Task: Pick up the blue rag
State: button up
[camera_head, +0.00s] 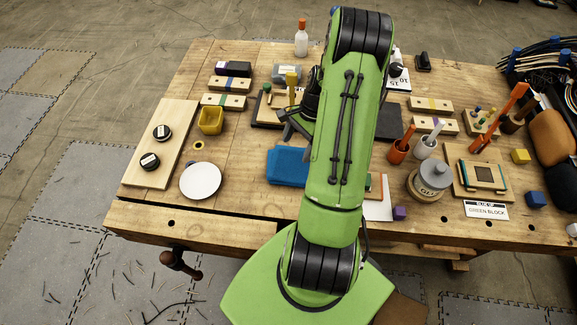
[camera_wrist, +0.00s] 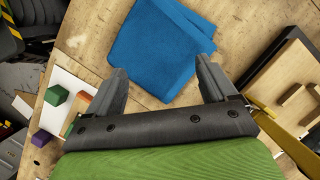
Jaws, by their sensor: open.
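The blue rag (camera_head: 286,166) lies flat and folded on the wooden workbench (camera_head: 235,190), just left of my green arm in the head view; its right side may be hidden by the arm. In the wrist view the rag (camera_wrist: 165,40) fills the top middle, with one corner reaching down between my fingers. My gripper (camera_wrist: 161,70) is open and empty, its two grey fingers spread on either side of that corner. In the head view my gripper (camera_head: 285,124) shows partly beside the arm, above the bench and behind the rag. I cannot tell its exact height.
A white plate (camera_head: 200,180) and a yellow bin (camera_head: 211,120) stand left of the rag. A dark-based wooden tray (camera_wrist: 290,75) lies close to the right finger in the wrist view. A green block (camera_wrist: 57,96) and purple block (camera_wrist: 41,138) lie at left. A glue jar (camera_head: 430,180) stands right.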

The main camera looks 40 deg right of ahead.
jog(key=b+x, duration=0.3)
jog(key=x, duration=0.2)
jog(key=shift+w+a+f, duration=0.1)
jog(key=shift+a+f, duration=0.05)
jog(key=shift+f, duration=0.2)
jog(key=shift+f, duration=0.25)
grip_shut()
dwell(0.7)
notch_tip(320, 180, up, 21)
jog(key=p, duration=1)
